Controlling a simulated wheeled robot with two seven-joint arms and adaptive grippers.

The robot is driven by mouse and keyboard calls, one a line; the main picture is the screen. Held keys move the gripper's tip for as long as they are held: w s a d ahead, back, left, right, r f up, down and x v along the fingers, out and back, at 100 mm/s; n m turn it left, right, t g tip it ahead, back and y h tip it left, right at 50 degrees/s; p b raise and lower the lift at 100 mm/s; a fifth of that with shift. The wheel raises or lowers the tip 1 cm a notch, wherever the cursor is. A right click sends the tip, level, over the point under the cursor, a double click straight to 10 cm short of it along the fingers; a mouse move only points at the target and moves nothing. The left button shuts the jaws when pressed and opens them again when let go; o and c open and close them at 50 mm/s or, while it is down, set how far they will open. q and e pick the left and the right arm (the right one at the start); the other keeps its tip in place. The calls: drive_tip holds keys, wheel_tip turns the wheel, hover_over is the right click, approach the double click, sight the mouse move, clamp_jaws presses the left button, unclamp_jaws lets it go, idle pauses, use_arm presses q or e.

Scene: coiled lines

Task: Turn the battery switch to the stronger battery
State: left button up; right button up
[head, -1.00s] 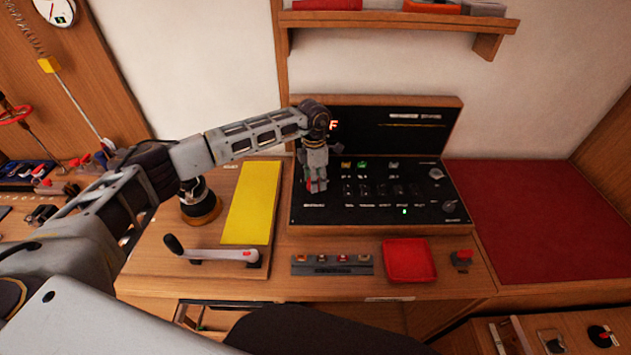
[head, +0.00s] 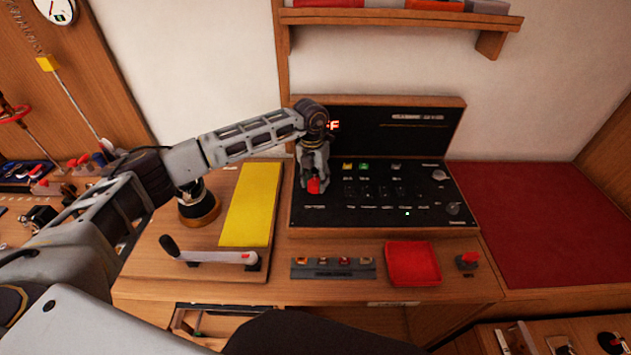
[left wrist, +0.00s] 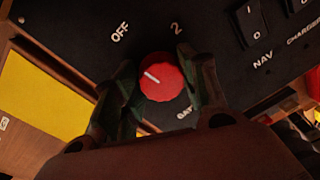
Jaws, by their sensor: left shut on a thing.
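The red round battery switch knob (head: 313,186) is at the left of the black panel (head: 470,222). In the left wrist view the knob (left wrist: 161,76) has a white pointer line aimed up-left, roughly toward the OFF label (left wrist: 120,32). A 2 label (left wrist: 176,28) is above right of it; another position label is not visible. My left gripper (head: 314,180) is shut on the knob, a finger on each side, as the left wrist view also shows (left wrist: 160,88). My right gripper is not in view.
The panel carries black rocker switches (left wrist: 248,22) and grey knobs (head: 439,174) to the right. A crank handle (head: 210,256), a yellow mat (head: 250,205), a strip of small buttons (head: 333,268) and a red tray (head: 412,263) lie nearby. A shelf (head: 400,17) is above.

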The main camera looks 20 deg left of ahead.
use_arm(q)
drive_tip(key=n, duration=0.3)
drive_tip(key=shift+n, duration=0.4)
drive_tip(key=n+b, duration=0.1)
drive_tip(key=n, duration=0.2)
drive_tip(key=shift+a+n, duration=0.15)
drive_tip(key=shift+n, duration=1.65)
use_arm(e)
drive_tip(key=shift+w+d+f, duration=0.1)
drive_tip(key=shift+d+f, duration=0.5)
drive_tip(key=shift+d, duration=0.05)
use_arm(q)
drive_tip(key=shift+t, duration=0.3)
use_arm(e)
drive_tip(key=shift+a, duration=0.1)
